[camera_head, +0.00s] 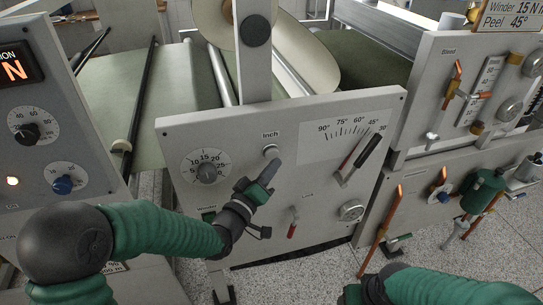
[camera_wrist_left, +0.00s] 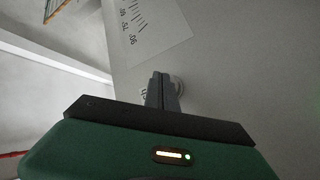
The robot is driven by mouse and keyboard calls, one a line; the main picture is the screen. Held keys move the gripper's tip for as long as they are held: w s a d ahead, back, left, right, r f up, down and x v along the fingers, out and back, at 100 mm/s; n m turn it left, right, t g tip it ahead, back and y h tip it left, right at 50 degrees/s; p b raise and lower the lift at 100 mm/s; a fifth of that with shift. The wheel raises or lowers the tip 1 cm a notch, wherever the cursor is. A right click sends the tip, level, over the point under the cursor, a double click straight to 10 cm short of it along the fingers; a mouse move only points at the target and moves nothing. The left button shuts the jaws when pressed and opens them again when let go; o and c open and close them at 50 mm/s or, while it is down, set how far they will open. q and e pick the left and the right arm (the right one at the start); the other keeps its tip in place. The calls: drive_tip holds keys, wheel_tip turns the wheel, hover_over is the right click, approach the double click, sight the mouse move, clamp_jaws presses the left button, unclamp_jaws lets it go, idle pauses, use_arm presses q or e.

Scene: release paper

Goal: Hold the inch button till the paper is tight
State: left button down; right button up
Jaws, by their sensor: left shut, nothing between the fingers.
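The inch button (camera_head: 271,151) is a small round pale knob under the "Inch" label on the grey machine panel (camera_head: 240,130). My left gripper (camera_head: 274,164) is shut and empty, with its fingertips at the lower edge of the button. In the left wrist view the shut fingers (camera_wrist_left: 163,90) point at the panel and cover most of the button (camera_wrist_left: 178,86). I cannot tell whether they touch or press it. The greenish paper web (camera_head: 150,85) runs behind the panel beside a roll (camera_head: 310,60). My right arm shows at the bottom right, its fingers out of view.
A dial (camera_head: 207,172) is left of the button, and an angle scale with a lever (camera_head: 358,160) is on its right. A red-tipped switch (camera_head: 292,229) and a round knob (camera_head: 351,211) are lower. Copper-coloured levers and valves stand on the right panel (camera_head: 430,80).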

use_arm(q)
drive_tip(key=shift+d, duration=0.3)
drive_tip(key=shift+a, duration=0.15)
idle(0.3)
drive_tip(key=shift+w, duration=0.35)
drive_tip(key=shift+w+a+r, duration=0.1)
drive_tip(key=shift+w+a, duration=0.1)
drive_tip(key=shift+w, duration=0.3)
idle(1.1)
idle(3.8)
drive_tip(key=shift+s+d, duration=0.25)
drive_tip(key=shift+s, duration=0.65)
drive_tip(key=shift+s+d, duration=0.25)
drive_tip(key=shift+s, duration=0.55)
drive_tip(key=shift+s+d, duration=0.3)
drive_tip(key=shift+s, duration=0.5)
drive_tip(key=shift+s+d, duration=0.25)
drive_tip(key=shift+s, duration=0.55)
